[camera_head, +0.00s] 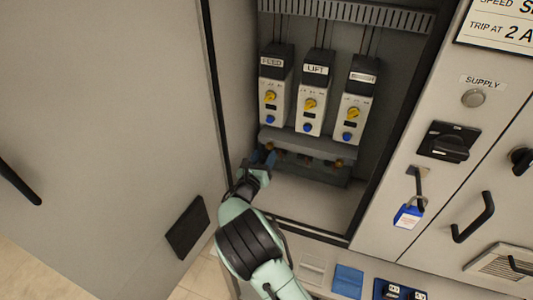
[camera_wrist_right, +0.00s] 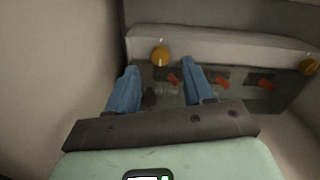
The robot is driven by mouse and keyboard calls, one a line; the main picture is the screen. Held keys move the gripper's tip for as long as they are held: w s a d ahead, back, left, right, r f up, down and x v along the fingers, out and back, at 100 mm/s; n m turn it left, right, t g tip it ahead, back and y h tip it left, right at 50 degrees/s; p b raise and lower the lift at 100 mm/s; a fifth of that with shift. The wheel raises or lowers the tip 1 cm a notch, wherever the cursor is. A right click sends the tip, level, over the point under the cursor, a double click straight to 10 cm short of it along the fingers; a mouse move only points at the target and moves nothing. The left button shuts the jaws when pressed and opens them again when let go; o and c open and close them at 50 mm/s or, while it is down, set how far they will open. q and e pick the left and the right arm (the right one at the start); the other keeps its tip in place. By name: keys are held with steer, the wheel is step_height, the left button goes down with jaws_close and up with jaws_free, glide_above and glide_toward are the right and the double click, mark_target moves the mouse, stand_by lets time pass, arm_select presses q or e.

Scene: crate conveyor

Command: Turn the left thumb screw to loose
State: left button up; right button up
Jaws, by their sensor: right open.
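The left thumb screw (camera_wrist_right: 160,56) is an orange-yellow knob with a pale mark on its front, at the left end of a grey cover (camera_wrist_right: 230,42) low in the cabinet. The right thumb screw (camera_wrist_right: 309,66) is at the cover's right end and also shows in the head view (camera_head: 339,163). My right gripper (camera_wrist_right: 158,70) is open, its blue fingers on either side of the left screw in the picture; contact cannot be told. In the head view my right gripper (camera_head: 263,157) reaches the cover's left end and mostly hides the left screw. My left gripper is not in view.
Above the cover (camera_head: 300,143) stand three drive units (camera_head: 310,95) with yellow knobs and blue buttons. Red parts (camera_wrist_right: 223,80) sit beneath the cover. The open door (camera_head: 110,120) is close on the left. A blue padlock (camera_head: 408,214) hangs right. The cabinet floor (camera_head: 310,200) is clear.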

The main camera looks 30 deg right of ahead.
steer(key=b+v, duration=0.1)
steer(key=v, duration=0.8)
steer(key=shift+s+a, duration=0.2)
steer(key=shift+s, duration=0.1)
